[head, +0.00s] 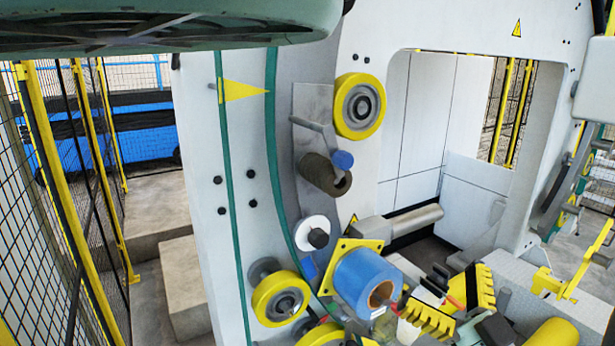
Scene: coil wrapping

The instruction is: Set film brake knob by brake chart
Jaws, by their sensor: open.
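A white round disc with a dark knob-like centre (313,233) sits on the machine's ring face; I cannot tell if it is the film brake knob, and no marks on it are readable. A small blue round cap (343,159) sits at the end of a dark brown roll (323,172) above it. A blue film roll (362,281) with a square yellow plate behind it lies below right of the disc. I cannot make out a brake chart.
Yellow-rimmed rollers (360,106) and (280,298) stand out from the ring. Yellow toothed blocks (480,287) and dark parts crowd the lower right. A yellow-posted mesh fence (62,190) stands left. The ring's opening shows free room behind.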

